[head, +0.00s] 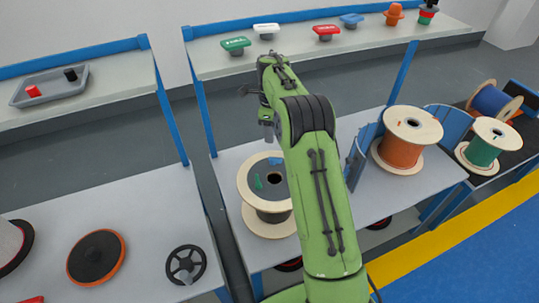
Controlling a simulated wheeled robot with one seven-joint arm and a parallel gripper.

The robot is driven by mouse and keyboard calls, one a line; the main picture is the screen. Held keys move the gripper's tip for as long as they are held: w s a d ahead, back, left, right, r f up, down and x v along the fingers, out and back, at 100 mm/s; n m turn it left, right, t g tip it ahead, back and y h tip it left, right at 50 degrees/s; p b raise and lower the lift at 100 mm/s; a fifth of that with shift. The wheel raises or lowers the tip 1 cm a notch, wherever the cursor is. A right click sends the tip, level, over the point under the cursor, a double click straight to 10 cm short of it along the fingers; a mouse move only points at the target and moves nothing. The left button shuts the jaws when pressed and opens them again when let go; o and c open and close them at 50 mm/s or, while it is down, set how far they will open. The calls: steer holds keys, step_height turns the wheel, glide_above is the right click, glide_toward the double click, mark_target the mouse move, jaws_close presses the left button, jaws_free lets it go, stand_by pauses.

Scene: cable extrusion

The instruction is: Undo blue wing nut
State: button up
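A spool (250,175) with pale wooden flanges and a dark centre stands on the middle table. A small blue piece (275,161), which may be the blue wing nut, shows on its top near the far right edge. A small green piece (258,182) is on the spool's top at the left. My green arm covers the spool's right side. My gripper (266,130) hangs above the far side of the spool, apart from the blue piece. Its fingers are too small and dark to tell whether they are open or shut.
Red, white, green and blue items, including a blue one (352,20), stand on the back shelf. An orange spool (402,145) and a green spool (482,150) stand at right beside blue curved panels. A handwheel (186,264) and a round dark disc (96,257) lie on the left table.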

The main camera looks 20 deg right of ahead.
mark_target(271, 158)
step_height(271, 158, down, 11)
steer(key=shift+r+b, duration=0.1)
steer(key=shift+b, duration=0.95)
jaws_close()
